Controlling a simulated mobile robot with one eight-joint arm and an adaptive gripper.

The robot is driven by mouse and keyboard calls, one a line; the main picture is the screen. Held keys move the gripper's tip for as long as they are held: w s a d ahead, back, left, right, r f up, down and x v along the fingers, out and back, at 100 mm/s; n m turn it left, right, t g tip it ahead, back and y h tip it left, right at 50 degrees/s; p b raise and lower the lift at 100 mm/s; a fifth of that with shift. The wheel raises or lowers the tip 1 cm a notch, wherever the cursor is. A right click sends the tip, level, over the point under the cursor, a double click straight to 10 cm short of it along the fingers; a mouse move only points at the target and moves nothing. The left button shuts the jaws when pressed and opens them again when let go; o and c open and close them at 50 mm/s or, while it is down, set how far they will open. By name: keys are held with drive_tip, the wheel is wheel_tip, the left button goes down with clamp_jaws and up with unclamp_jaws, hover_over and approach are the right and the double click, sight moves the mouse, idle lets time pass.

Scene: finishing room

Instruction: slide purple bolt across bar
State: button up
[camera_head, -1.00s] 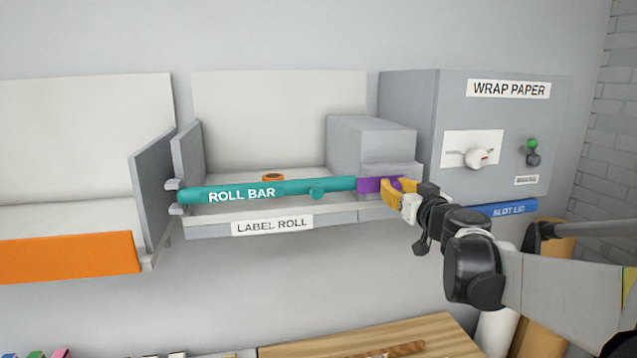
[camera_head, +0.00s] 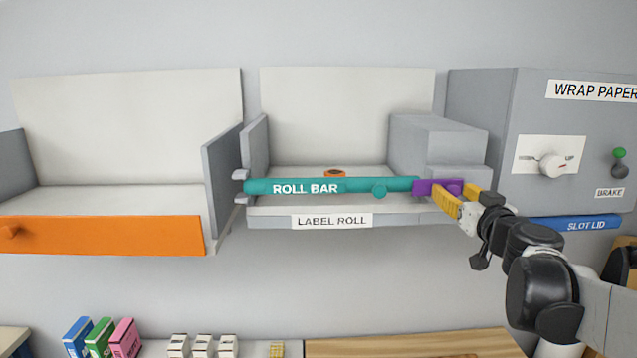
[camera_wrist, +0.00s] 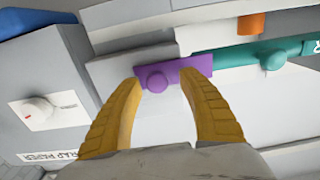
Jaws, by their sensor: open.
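The purple bolt (camera_head: 424,187) sits at the right end of the teal roll bar (camera_head: 350,185), its left end against the bar's end. In the wrist view the bolt (camera_wrist: 178,71) shows a round purple knob on its face, and the teal bar (camera_wrist: 240,58) runs off to the right. My gripper (camera_head: 450,189) is open at the bolt. Its two yellow fingers stand one on each side of the knob in the wrist view (camera_wrist: 161,78). I cannot tell whether either finger touches it. In the head view the fingers hide part of the bolt.
The label roll tray (camera_head: 390,211) lies below the bar, with a small orange roll (camera_head: 334,173) behind. A grey stepped block (camera_head: 440,140) stands behind the bolt. The wrap paper box (camera_head: 515,100) is close on the right, with a blue slot lid (camera_head: 575,223). An orange-fronted bin (camera_head: 110,233) is left.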

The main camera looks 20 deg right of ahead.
drive_tip(key=v, duration=1.1)
drive_tip(key=shift+a, duration=0.2)
drive_tip(key=a+f+n+g+y+b, duration=0.1)
drive_tip(key=a+f+g+y+b, duration=0.1)
drive_tip(key=a+f+b, duration=0.65)
drive_tip(key=a+f+n+g+y+b, duration=0.15)
drive_tip(key=a+f+b, duration=0.3)
drive_tip(key=f, duration=0.65)
drive_tip(key=a+f+n+g+y+b, duration=0.1)
drive_tip(key=a+f+g+y+b, duration=0.15)
drive_tip(key=a+f+b, duration=0.55)
drive_tip(key=s+a+f+g+b, duration=0.1)
drive_tip(key=s+f+b, duration=0.2)
drive_tip(key=f, duration=0.7)
drive_tip(key=s+a+f+g+h+b, duration=0.1)
drive_tip(key=s+a+f+g+b, duration=0.1)
drive_tip(key=f+b, duration=0.4)
drive_tip(key=s+a+f+g+h+b, duration=0.1)
drive_tip(key=s+f+b, duration=0.4)
drive_tip(key=f, duration=0.9)
drive_tip(key=shift+a+f+m+g, duration=0.3)
drive_tip(key=shift+a+m, duration=0.1)
drive_tip(key=shift+m, duration=0.05)
